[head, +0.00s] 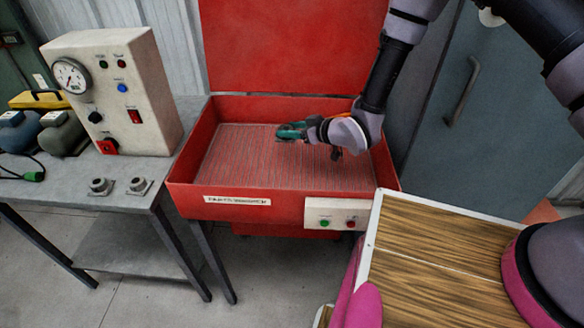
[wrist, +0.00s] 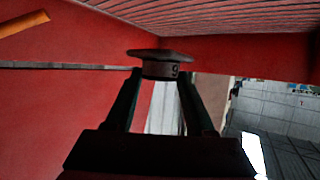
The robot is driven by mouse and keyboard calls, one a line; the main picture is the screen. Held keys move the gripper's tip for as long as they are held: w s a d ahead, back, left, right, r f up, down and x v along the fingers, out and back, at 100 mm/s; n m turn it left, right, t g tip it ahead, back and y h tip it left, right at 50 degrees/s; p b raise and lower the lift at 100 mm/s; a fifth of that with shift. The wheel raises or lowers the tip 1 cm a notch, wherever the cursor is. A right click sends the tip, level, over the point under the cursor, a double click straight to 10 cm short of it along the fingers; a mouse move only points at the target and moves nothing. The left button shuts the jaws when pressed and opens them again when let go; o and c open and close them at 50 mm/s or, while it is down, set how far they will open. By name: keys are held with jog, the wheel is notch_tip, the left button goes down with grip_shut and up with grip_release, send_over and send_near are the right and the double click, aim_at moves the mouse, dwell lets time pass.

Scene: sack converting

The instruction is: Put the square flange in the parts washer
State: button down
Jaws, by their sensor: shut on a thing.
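My gripper (head: 284,132) is inside the red parts washer (head: 250,208), above its ribbed floor (head: 240,160). In the wrist view my gripper (wrist: 160,75) is shut on a dark flange (wrist: 161,66), with its short hub between the fingertips and its wider plate beyond them. The flange is seen edge-on there, so I cannot tell whether its plate is square. In the head view the held flange is not clearly visible. The washer's red lid (head: 290,45) stands open at the back.
Two grey flanges, one on the left (head: 100,187) and one on the right (head: 138,186), lie on the grey bench (head: 100,215) left of the washer. A control box (head: 115,90) with a gauge stands behind them. A grey cabinet (head: 500,110) is at the right.

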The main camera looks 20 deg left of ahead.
aim_at(291, 142)
notch_tip(291, 142, down, 5)
jog(key=shift+r, duration=0.2)
jog(key=shift+f, duration=2.35)
jog(key=shift+s+f, duration=0.1)
jog(key=shift+f, duration=0.2)
